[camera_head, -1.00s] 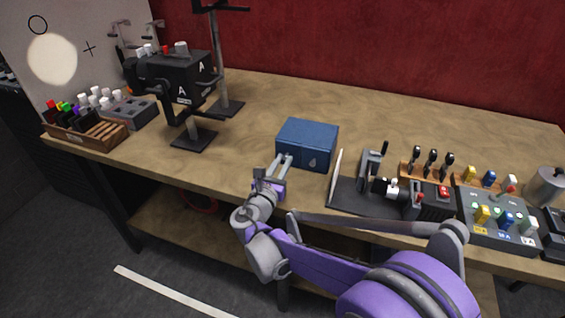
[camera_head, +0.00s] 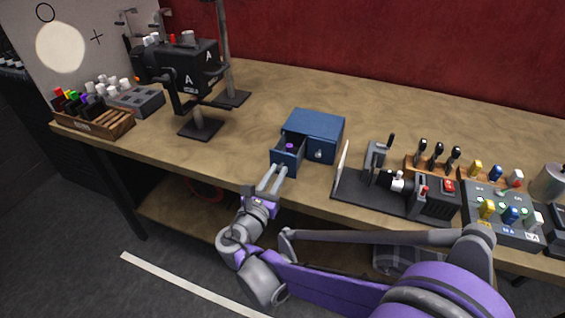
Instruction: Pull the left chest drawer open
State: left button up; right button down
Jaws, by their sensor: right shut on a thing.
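The small blue chest (camera_head: 316,128) stands on the wooden workbench near its front edge. Its left drawer (camera_head: 287,157) is pulled out toward me, and a small purple thing (camera_head: 289,146) shows inside it. The right drawer front, with a pale knob (camera_head: 318,155), is closed. My right gripper (camera_head: 273,180) is at the front of the left drawer, with its fingers shut there. The handle itself is hidden by the fingers. My left gripper is not in view.
On the workbench (camera_head: 290,83), a black device (camera_head: 185,70) on a stand and a wooden pen rack (camera_head: 95,122) are at left. A black machine with a white upright plate (camera_head: 341,168) stands close right of the chest. A button panel (camera_head: 503,213) is further right.

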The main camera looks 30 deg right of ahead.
jog(key=c, duration=0.8)
grip_release()
jog(key=shift+a, duration=0.1)
jog(key=v, duration=1)
jog(key=shift+s+a, duration=0.2)
jog(key=shift+s, duration=0.15)
